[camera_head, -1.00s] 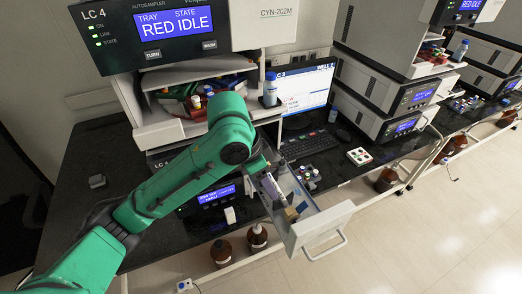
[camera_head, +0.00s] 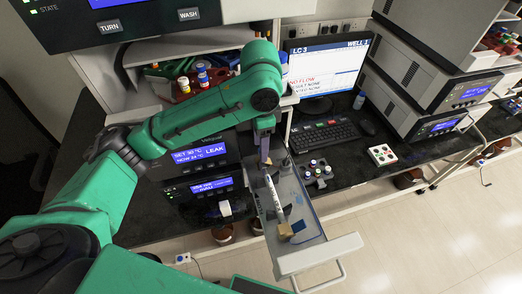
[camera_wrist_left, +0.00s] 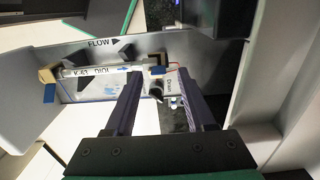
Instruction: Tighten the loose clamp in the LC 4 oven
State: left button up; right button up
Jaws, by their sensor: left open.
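The LC 4 oven's open drawer (camera_head: 318,254) sticks out over the bench's front edge. My left gripper (camera_wrist_left: 158,82) is open and empty over the drawer's inner end. My right gripper is not in view.
A computer monitor (camera_head: 325,72) and keyboard (camera_head: 324,135) stand right of the oven. Several capped vials (camera_head: 317,172) and a white button box (camera_head: 381,155) sit right of the drawer. Brown bottles stand below. The floor at the right is clear.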

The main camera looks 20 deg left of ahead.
pick_arm(q)
jog(key=shift+d+f, duration=0.1)
jog(key=shift+f, duration=0.95)
jog(key=shift+s+f, duration=0.1)
jog(key=shift+s+a, duration=0.1)
jog(key=shift+a, duration=0.1)
jog(key=c, duration=0.5)
jog(key=shift+d, duration=0.1)
grip_shut()
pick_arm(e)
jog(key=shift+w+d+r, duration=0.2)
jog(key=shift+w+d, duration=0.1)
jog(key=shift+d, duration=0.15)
